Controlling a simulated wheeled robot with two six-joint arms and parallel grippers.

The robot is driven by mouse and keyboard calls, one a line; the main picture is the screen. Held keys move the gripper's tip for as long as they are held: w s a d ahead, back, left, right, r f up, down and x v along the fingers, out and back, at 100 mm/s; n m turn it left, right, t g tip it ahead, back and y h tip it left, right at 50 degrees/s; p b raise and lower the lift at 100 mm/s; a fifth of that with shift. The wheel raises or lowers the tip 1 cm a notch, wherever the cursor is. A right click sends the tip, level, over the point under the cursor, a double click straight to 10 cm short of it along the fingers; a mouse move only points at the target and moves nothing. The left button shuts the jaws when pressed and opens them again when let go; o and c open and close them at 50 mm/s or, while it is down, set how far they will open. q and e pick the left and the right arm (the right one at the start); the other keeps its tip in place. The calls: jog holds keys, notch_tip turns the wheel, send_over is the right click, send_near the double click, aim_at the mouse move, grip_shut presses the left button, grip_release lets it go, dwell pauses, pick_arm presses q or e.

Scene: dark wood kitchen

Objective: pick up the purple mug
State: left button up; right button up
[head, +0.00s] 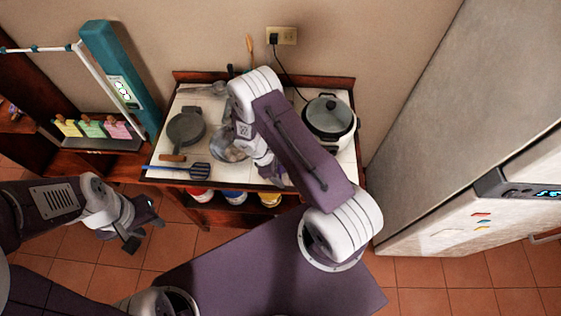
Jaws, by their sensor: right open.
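I cannot make out the purple mug for certain. My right arm reaches over the counter (222,116) and covers much of its middle. My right gripper (272,176) is open near the counter's front edge, largely hidden under my arm. Purple shapes show there, but I cannot tell whether any of them is the mug. My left gripper (142,227) is open and empty, low over the floor to the left of the counter.
A dark pan (186,130), a blue spatula (187,169) and a metal bowl (228,152) lie left of my arm. A white cooker with a glass lid (329,117) stands at the right. Coloured tubs (235,196) sit on the shelf below. A fridge (440,215) stands at the right.

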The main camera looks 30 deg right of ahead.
jog(key=shift+a, duration=0.1)
grip_shut()
jog(key=shift+r, duration=0.2)
jog(key=shift+r+b, duration=0.5)
jog(key=shift+r, duration=0.75)
jog(key=s+d+r+b, duration=0.3)
jog(key=s+r, duration=0.5)
jog(key=s, duration=0.3)
jog(key=shift+d, duration=0.45)
